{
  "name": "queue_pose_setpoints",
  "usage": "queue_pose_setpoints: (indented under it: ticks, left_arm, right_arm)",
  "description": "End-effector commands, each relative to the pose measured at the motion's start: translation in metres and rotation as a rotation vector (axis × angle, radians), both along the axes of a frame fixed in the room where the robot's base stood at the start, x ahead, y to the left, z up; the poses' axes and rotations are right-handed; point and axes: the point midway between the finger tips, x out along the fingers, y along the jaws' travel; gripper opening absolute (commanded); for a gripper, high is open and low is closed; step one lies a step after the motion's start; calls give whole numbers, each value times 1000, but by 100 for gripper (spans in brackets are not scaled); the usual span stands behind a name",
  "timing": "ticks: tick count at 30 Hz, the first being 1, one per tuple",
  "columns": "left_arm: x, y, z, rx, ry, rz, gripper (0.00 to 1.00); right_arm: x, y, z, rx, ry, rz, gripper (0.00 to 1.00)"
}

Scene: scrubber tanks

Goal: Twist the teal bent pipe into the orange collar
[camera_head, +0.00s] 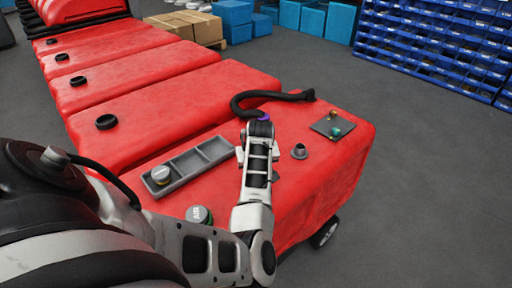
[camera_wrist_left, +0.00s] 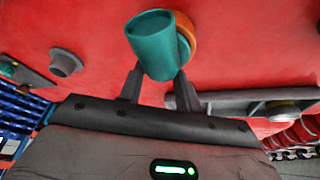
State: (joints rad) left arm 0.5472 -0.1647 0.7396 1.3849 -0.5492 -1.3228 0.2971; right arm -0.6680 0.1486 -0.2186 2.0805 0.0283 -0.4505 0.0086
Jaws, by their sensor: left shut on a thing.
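In the left wrist view the teal bent pipe (camera_wrist_left: 150,50) stands between the fingers of my left gripper (camera_wrist_left: 158,74), which is shut on it. Its open round end faces the camera. The orange collar (camera_wrist_left: 188,33) shows partly behind the pipe's right side, against the red tank top. The pipe overlaps it, and I cannot tell how far the pipe sits in the collar. In the head view my left arm hides the pipe, the collar and the fingertips. My right gripper is in neither view.
A grey tray (camera_head: 217,150) with a capped part (camera_head: 162,175) lies left of my arm on the red tank (camera_head: 330,190). To the right are a grey fitting (camera_head: 299,151) and a dark plate (camera_head: 326,125). A black hose (camera_head: 272,96) curves behind my arm.

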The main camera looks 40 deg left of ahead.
Motion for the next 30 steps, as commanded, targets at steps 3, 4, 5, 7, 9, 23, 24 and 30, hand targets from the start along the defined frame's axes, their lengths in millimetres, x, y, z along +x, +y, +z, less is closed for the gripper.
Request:
queue_pose_setpoints:
  ticks: [3, 4, 5, 7, 9, 23, 24, 30]
  left_arm:
    - [0, 0, -2, 1, -1, 0, 10]
    - [0, 0, -1, 1, -1, 0, 10]
    - [0, 0, -1, 1, -1, 0, 6]
    - [0, 0, -1, 1, -1, 0, 6]
    - [0, 0, -1, 1, -1, 0, 6]
    - [0, 0, -2, 0, 0, 0, 87]
    - [0, 0, -2, 0, 0, 0, 98]
    - [0, 0, -2, 0, 0, 0, 99]
  right_arm:
    - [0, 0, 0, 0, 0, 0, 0]
    - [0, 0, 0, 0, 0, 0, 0]
    - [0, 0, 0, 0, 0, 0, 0]
    - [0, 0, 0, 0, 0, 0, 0]
    - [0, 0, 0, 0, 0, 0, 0]
    - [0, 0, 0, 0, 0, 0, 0]
    - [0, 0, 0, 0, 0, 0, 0]
    - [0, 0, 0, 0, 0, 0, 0]
